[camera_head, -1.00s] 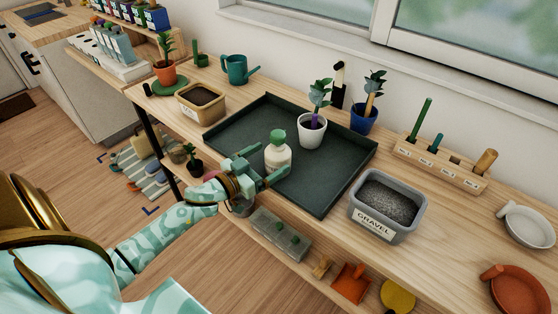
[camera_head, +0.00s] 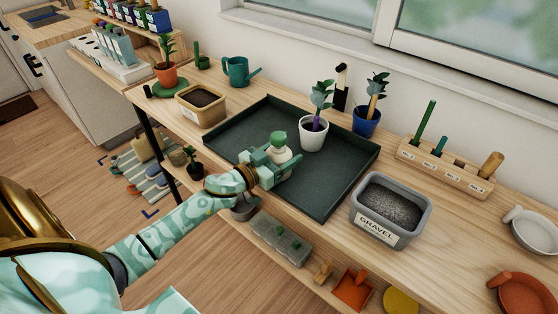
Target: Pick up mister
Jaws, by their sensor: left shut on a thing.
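The mister (camera_head: 279,150) is a cream bottle with a green top. It stands upright over the front part of the dark green tray (camera_head: 238,122). My left gripper (camera_head: 279,169) has come in from the front left and is shut on the mister's body. The fingers hide the lower part of the mister, so I cannot tell whether its base touches the tray. My right gripper is not in view.
A white pot with a plant (camera_head: 314,134) stands close behind the mister on the tray. A grey gravel bin (camera_head: 390,208) is right of the tray, and a tan soil tub (camera_head: 201,105) is left. A blue pot (camera_head: 366,121) and teal watering can (camera_head: 238,71) stand behind.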

